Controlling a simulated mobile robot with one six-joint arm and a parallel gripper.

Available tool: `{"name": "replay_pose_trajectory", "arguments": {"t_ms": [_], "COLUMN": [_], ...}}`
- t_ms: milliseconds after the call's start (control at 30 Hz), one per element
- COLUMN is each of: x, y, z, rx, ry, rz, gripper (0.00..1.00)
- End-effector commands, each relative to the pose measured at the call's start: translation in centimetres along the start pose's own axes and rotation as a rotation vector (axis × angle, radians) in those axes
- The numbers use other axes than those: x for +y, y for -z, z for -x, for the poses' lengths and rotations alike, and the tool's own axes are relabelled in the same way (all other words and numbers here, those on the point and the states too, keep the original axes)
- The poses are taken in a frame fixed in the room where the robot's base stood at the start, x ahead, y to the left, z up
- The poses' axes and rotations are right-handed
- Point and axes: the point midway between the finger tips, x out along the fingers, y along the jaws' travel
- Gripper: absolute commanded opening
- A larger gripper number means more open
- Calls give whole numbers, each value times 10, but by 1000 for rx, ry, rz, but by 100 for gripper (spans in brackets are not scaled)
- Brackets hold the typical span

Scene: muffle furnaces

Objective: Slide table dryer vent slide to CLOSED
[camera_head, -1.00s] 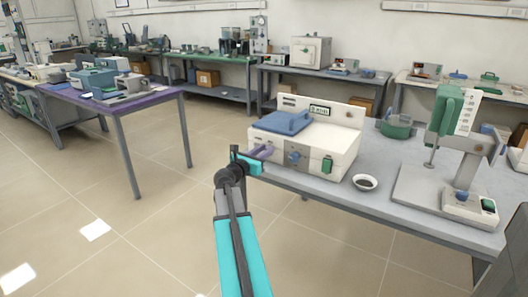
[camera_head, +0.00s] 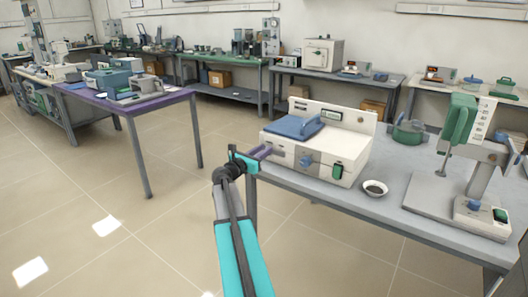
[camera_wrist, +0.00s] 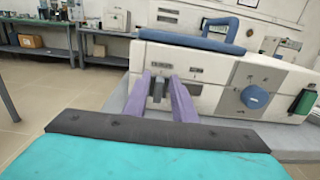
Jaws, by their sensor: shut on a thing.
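The table dryer (camera_head: 343,164) is a white box with a blue lid (camera_head: 294,126), on the left end of a grey bench. In the wrist view its front panel (camera_wrist: 205,65) shows a blue knob (camera_wrist: 254,97), a green switch (camera_wrist: 303,102) and, at the left, a small dark vent slide (camera_wrist: 157,88). My gripper (camera_head: 263,153) reaches the left of the dryer's front. In the wrist view its two purple fingers (camera_wrist: 160,95) stand either side of the vent slide, shut on it. The fine slide markings are too small to read.
A small bowl with dark contents (camera_head: 375,188) sits right of the dryer, near the grey bench's (camera_head: 315,193) front edge. A green pot (camera_head: 409,132) and a press-like stand (camera_head: 465,150) are farther right. A purple-topped table (camera_head: 150,106) stands left, with open floor between.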

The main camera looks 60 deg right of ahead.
Motion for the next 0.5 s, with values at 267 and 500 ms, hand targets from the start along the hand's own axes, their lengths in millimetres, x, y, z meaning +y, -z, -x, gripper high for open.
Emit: {"name": "replay_pose_trajectory", "arguments": {"t_ms": [267, 500], "x": [5, 4], "y": [-1, -1], "z": [1, 2], "rx": [-2, -1], "ry": [-12, -11], "rz": [0, 0], "gripper": [30, 30]}}
